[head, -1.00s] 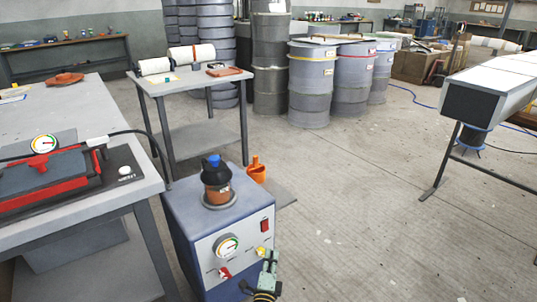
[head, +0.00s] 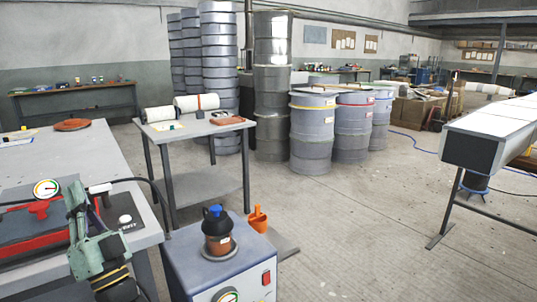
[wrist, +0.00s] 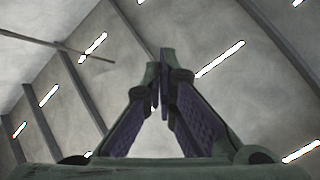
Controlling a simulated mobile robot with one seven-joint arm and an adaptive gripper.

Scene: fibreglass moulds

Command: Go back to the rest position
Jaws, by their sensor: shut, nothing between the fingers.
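My gripper (head: 82,205) is at the lower left of the head view, raised in front of the red-and-black mould press on the left bench. Its fingers point upward and are together, with nothing between them. In the wrist view my gripper (wrist: 158,62) shows its fingertips meeting, with only the ceiling and its light strips behind. The gripper hides part of the red-and-black press (head: 35,232).
A small table (head: 190,131) and drums (head: 312,130) stand behind. Floor at centre right is clear.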

